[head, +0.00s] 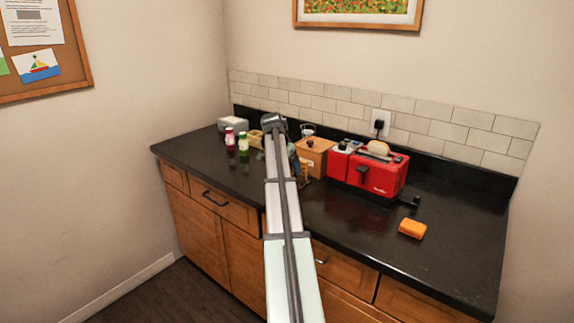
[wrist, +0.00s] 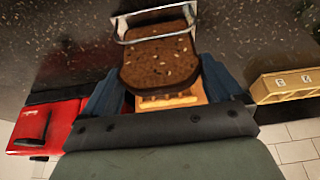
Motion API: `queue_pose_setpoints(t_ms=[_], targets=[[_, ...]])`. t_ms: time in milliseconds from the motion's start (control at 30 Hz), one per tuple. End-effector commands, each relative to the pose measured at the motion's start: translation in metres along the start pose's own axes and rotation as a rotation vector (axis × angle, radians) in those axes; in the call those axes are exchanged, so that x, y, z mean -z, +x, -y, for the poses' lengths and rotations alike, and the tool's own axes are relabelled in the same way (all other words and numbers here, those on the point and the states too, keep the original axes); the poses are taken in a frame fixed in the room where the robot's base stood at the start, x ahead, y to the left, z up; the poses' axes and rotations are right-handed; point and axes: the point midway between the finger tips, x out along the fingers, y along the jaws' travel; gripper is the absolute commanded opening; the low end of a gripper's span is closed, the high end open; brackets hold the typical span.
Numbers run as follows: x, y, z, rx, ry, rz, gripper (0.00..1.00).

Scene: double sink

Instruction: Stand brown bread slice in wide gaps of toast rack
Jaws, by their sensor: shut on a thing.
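My gripper (wrist: 160,95) is shut on the brown bread slice (wrist: 160,65), a dark seeded slice between its two blue fingers in the wrist view. A bright metal wire loop (wrist: 122,40), seemingly part of the toast rack, crosses the far part of the slice. I cannot tell whether the slice stands in a wide gap or only lies close to the wires. In the head view my arm hides most of the gripper and the rack. A brown patch shows just right of my arm, too small to make out.
A red toaster (head: 366,178) with a pale slice (head: 378,147) stands to the right. A wooden box (head: 318,150) is beside my arm. Two bottles (head: 243,142) and a grey box (head: 232,125) stand left. The front right counter is otherwise mostly clear.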

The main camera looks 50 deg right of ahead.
Motion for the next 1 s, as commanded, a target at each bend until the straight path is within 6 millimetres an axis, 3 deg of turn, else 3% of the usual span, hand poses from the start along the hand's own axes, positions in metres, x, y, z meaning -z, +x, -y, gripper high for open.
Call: queue_pose_setpoints(t_ms=[300, 333, 400, 767, 1000], targets=[[0.0, 0.0, 0.0, 0.0, 0.0, 0.0, 0.76], [0.0, 0.0, 0.0, 0.0, 0.0, 0.0, 0.94], [0.0, 0.0, 0.0, 0.0, 0.0, 0.0, 1.0], [0.0, -0.001, 0.0, 0.0, 0.0, 0.0, 1.0], [0.006, -0.013, 0.0, 0.0, 0.0, 0.0, 1.0]])
